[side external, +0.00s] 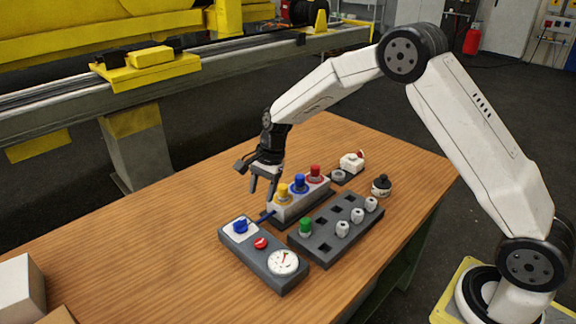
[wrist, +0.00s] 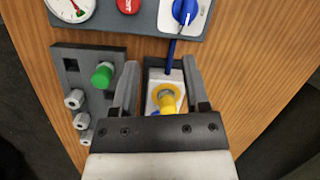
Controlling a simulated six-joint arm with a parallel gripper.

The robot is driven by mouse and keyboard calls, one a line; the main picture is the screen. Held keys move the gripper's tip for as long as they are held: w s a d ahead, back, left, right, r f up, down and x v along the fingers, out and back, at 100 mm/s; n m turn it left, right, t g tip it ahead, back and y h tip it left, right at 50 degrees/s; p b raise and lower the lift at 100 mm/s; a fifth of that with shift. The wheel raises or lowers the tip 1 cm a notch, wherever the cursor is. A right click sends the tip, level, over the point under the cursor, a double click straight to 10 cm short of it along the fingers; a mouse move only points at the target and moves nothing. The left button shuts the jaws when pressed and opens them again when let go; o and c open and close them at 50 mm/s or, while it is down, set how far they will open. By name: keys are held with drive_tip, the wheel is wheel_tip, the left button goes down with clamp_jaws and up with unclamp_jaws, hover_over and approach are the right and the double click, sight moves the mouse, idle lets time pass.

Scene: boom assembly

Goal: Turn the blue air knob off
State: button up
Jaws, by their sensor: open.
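The blue air knob (side external: 240,226) sits on a white plate on a grey panel (side external: 236,253), beside a red button (side external: 260,243) and a round gauge (side external: 283,262). In the wrist view the blue knob (wrist: 185,11) is at the top edge, beyond my fingertips, with a white pointer mark on it. My gripper (side external: 265,188) is open and empty, above and behind the panel, apart from the knob. In the wrist view my gripper's fingers (wrist: 160,75) stand on either side of a yellow-topped fitting (wrist: 168,102); I cannot tell whether they touch it.
A block holds yellow (side external: 283,192), blue (side external: 299,184) and red (side external: 315,173) fittings close by my gripper. A dark tray (side external: 323,248) holds a green fitting (side external: 305,227) and white ones. Boxes (side external: 20,290) stand at the left; the table between is clear.

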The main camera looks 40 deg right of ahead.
sight(240, 221)
drive_tip(key=shift+w+a+f+m+y, duration=0.25)
drive_tip(key=shift+w+f+m, duration=0.1)
drive_tip(key=shift+w+m, duration=0.3)
drive_tip(key=shift+w+a+f+m+y, duration=0.15)
drive_tip(key=shift+w+a+f+m, duration=0.2)
drive_tip(key=shift+w, duration=0.35)
drive_tip(key=shift+w+a+f+m+y, duration=0.2)
drive_tip(key=shift+w+f+m, duration=0.2)
drive_tip(key=shift+w+m, duration=0.25)
drive_tip(key=shift+x, duration=3.9)
drive_tip(key=shift+s, duration=0.1)
clamp_jaws()
